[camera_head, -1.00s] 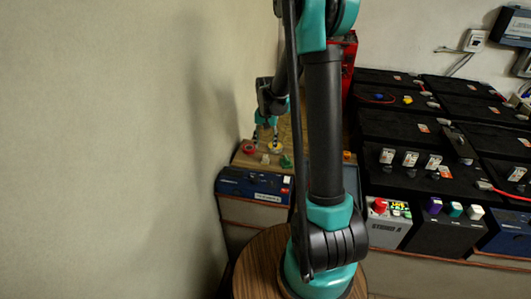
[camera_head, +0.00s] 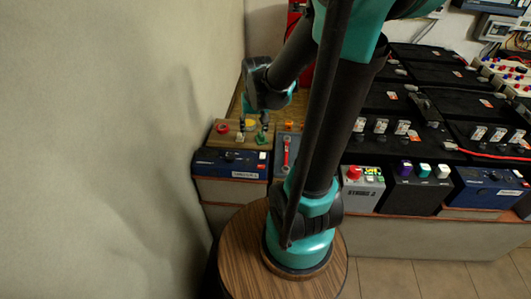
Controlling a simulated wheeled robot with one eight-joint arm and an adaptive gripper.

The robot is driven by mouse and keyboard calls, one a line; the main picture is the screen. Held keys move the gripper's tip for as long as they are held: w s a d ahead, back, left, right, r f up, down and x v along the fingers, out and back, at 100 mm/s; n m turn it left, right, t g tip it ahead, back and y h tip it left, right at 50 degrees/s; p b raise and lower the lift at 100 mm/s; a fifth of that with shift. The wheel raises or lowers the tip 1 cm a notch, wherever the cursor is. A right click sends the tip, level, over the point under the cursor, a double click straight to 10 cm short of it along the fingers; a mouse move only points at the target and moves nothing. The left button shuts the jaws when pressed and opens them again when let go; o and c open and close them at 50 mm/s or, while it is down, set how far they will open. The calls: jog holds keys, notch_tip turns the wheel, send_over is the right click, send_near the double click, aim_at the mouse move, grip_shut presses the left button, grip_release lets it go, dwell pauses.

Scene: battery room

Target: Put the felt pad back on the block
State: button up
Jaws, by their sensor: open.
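I cannot tell which of these, if any, is the felt pad. My gripper (camera_head: 253,124) points down over the back right part of the block, open, close to the yellow piece. Whether it touches anything there is too small to tell.
The blue case (camera_head: 230,164) stands against the bare wall. Black batteries (camera_head: 390,151) and a grey box with a red knob (camera_head: 362,186) fill the right. My arm hides the middle.

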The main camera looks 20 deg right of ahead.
jog(key=s+d+f+n+t, duration=0.1)
jog(key=s+f+n, duration=0.1)
jog(key=s, duration=0.8)
jog(key=shift+s+f+t, duration=0.2)
jog(key=shift+f+t, duration=0.1)
jog(key=shift+f, duration=0.15)
jog(key=shift+d, duration=0.1)
